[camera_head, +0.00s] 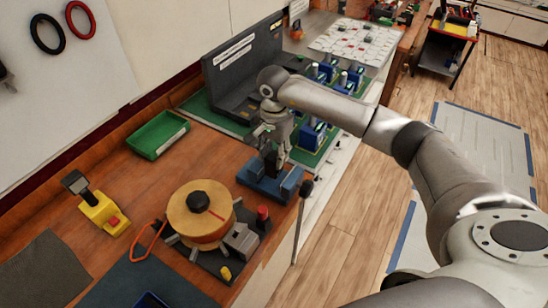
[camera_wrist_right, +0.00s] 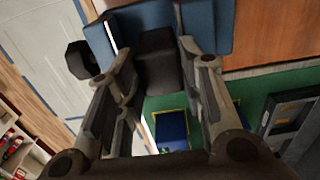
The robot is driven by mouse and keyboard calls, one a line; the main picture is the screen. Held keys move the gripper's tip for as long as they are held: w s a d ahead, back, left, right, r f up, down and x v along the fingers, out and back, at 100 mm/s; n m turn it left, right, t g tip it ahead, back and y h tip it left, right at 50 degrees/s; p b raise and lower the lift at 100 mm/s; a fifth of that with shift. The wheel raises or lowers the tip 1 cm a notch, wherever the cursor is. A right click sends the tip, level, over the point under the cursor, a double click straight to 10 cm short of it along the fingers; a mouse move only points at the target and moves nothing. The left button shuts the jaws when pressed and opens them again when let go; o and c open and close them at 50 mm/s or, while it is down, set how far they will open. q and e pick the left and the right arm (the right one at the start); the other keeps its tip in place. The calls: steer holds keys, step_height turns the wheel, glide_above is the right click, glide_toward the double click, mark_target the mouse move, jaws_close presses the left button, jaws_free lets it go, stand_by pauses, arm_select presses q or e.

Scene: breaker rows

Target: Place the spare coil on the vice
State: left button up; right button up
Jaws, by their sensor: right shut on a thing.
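The blue vice (camera_head: 262,185) stands at the front edge of the wooden bench, and its blue body also shows in the wrist view (camera_wrist_right: 207,25). My right gripper (camera_head: 271,146) points down over the vice. It is shut on a dark block, which I take for the spare coil (camera_wrist_right: 157,65); the block shows between the two fingers in the wrist view. In the head view the coil (camera_head: 271,160) is upright at the vice's jaws. I cannot tell whether it rests on the vice or is just above it. My left gripper is not in view.
A drum winder (camera_head: 200,213) with a red knob stands left of the vice. A green tray (camera_head: 158,134), a yellow device (camera_head: 102,212) and an orange loop (camera_head: 150,243) lie farther left. Behind are a dark sign panel (camera_head: 240,66) and green boards with blue breakers (camera_head: 312,133).

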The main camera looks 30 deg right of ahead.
mark_target(274, 156)
steer(key=shift+s+f+p, duration=0.1)
steer(key=shift+f+p, duration=0.65)
steer(key=shift+f, duration=0.65)
steer(key=shift+f, duration=0.1)
steer(key=shift+f, duration=0.1)
steer(key=o, duration=1.2)
steer(key=shift+c, duration=0.2)
